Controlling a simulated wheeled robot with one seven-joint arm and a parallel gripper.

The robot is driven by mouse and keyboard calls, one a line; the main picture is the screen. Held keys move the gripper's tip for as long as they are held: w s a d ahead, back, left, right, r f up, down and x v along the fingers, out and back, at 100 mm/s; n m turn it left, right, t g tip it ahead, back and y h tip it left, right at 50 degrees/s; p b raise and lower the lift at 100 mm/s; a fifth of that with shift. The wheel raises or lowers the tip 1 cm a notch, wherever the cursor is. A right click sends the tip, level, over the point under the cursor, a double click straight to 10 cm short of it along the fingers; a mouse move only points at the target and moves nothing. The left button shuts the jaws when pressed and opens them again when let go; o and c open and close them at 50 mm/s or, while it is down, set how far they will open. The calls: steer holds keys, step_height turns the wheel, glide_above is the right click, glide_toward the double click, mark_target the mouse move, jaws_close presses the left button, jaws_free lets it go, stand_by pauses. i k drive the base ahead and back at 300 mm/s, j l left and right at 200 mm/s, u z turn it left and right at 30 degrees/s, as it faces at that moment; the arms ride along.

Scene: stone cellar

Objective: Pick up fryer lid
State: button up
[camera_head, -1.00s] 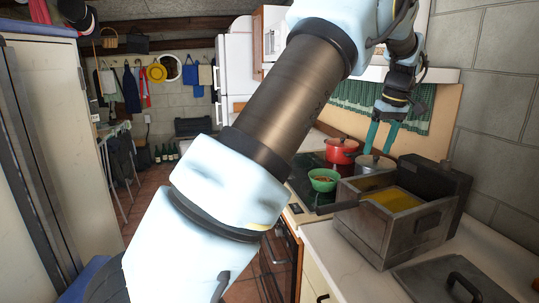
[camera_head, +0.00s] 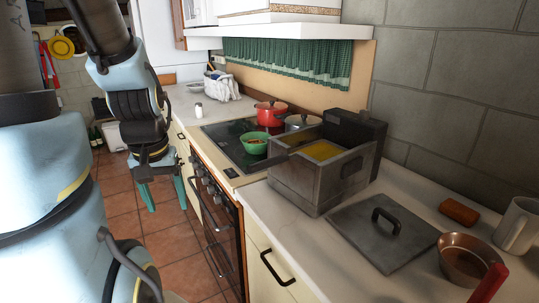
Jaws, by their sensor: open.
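The fryer lid (camera_head: 364,243) is a flat, dark grey square plate with a black arched handle (camera_head: 388,220). It lies on the white counter, in front of and to the right of the fryer (camera_head: 318,192). The fryer is a grey metal box, uncovered, with yellow oil inside. My gripper (camera_head: 164,194) has teal fingers pointing down, spread apart and empty. It hangs over the tiled floor in front of the oven, well to the left of the lid.
On the counter (camera_head: 297,232) near the lid are a copper pan (camera_head: 465,259) with a red handle, a white mug (camera_head: 517,226) and an orange-brown block (camera_head: 459,211). A red pot (camera_head: 270,113), a grey pot (camera_head: 301,122) and a green bowl (camera_head: 254,144) stand on the stove. A stone wall is behind.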

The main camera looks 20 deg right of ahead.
mark_target(389, 234)
steer(key=i+j, duration=0.75)
steer(key=i+j+z, duration=0.1)
steer(key=z, duration=0.4)
steer(key=i+j+z, duration=0.1)
steer(key=z, duration=0.4)
steer(key=j+z, duration=0.25)
steer(key=z, duration=0.25)
steer(key=i+z, duration=0.65)
steer(key=k+j, duration=0.05)
steer(key=k, duration=0.05)
